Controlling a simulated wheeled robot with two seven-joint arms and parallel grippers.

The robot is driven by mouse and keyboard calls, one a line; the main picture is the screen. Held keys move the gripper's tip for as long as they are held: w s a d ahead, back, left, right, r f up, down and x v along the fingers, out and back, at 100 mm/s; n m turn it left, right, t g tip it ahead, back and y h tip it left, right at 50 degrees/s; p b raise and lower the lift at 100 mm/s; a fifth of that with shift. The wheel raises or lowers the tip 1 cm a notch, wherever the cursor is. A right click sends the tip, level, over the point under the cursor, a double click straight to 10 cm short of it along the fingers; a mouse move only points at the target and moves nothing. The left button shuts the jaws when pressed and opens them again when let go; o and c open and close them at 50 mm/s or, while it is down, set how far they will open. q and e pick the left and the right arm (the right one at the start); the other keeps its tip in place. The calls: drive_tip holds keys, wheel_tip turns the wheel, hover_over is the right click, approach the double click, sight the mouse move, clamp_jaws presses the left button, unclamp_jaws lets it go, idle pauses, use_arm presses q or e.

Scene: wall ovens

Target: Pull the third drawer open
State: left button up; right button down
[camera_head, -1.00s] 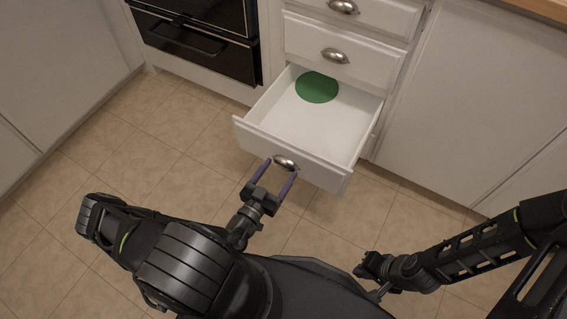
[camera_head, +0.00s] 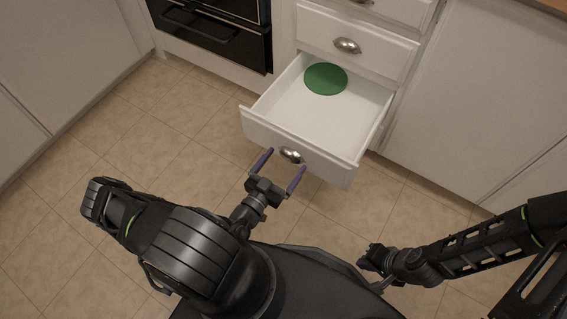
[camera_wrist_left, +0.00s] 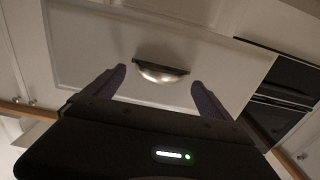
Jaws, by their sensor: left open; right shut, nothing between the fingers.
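The third drawer (camera_head: 294,146) is pulled well out of the white cabinet, and a round green disc (camera_head: 325,79) lies at its back. Its silver cup handle (camera_head: 292,155) is on the drawer front; it also shows in the left wrist view (camera_wrist_left: 161,72). My left gripper (camera_head: 281,172) is open just in front of the drawer front, with a purple finger on each side of the handle and nothing held. In the left wrist view the fingers (camera_wrist_left: 157,85) stand apart with the handle between and beyond them. My right gripper (camera_head: 366,262) is shut and empty, low and right of the drawer.
Closed drawers with cup handles (camera_head: 347,46) are above the open one. A black oven (camera_head: 215,35) is at the left, and plain white cabinet doors (camera_head: 470,110) are at the right. The tiled floor (camera_head: 150,140) is clear around the drawer.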

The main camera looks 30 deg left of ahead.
use_arm(q)
drive_tip(key=s, duration=0.7)
drive_tip(key=shift+s+a+p, duration=0.2)
drive_tip(key=shift+s+p, duration=0.2)
drive_tip(key=shift+p, duration=0.05)
